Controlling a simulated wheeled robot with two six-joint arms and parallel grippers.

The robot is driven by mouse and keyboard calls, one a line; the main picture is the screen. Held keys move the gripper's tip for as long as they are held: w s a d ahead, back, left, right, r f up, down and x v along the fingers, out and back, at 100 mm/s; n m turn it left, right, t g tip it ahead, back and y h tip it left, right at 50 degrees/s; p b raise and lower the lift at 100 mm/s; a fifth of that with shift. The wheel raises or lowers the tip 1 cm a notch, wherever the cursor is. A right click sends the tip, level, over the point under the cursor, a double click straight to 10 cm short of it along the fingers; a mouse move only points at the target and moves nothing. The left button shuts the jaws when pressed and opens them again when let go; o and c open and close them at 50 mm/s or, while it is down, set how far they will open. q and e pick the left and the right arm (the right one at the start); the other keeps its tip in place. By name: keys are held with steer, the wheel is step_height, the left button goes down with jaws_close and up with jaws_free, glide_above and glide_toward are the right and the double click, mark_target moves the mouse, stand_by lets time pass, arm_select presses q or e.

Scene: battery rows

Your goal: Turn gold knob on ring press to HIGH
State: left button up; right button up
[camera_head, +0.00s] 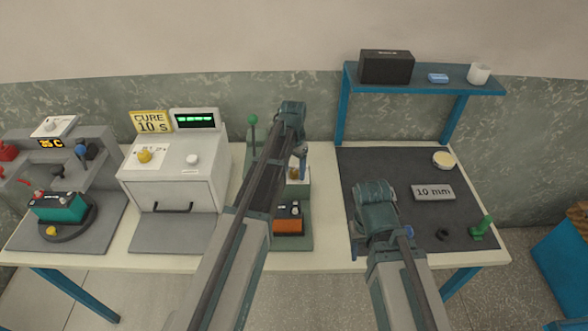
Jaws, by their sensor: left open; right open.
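The ring press is most likely the green station (305,240) in the middle of the table, with a green-knobbed lever (252,120) at its back left. My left arm crosses in front and hides much of it. A small gold-brown part (293,173) shows on its pale block; I cannot tell if it is the gold knob, and no HIGH mark is readable. My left gripper (302,165) is partly hidden by its own arm, open, close to that part; contact cannot be told. My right gripper (357,248) is open, mostly hidden by its arm, over the dark mat's left edge.
A white oven (175,188) with a gold knob (145,156) and a "CURE 10 s" sign (151,121) stands left. A grey machine (100,165) holds a teal battery (60,207). The dark mat (400,170) carries a "10 mm" block (433,192). A blue shelf (430,88) stands behind.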

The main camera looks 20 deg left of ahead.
mark_target(294, 170)
arm_select(q)
steer(key=shift+r, duration=0.1)
step_height(294, 170, up, 14)
steer(key=p, duration=1.3)
steer(key=shift+f+p, duration=0.2)
steer(key=shift+p, duration=0.15)
steer(key=shift+a, duration=0.1)
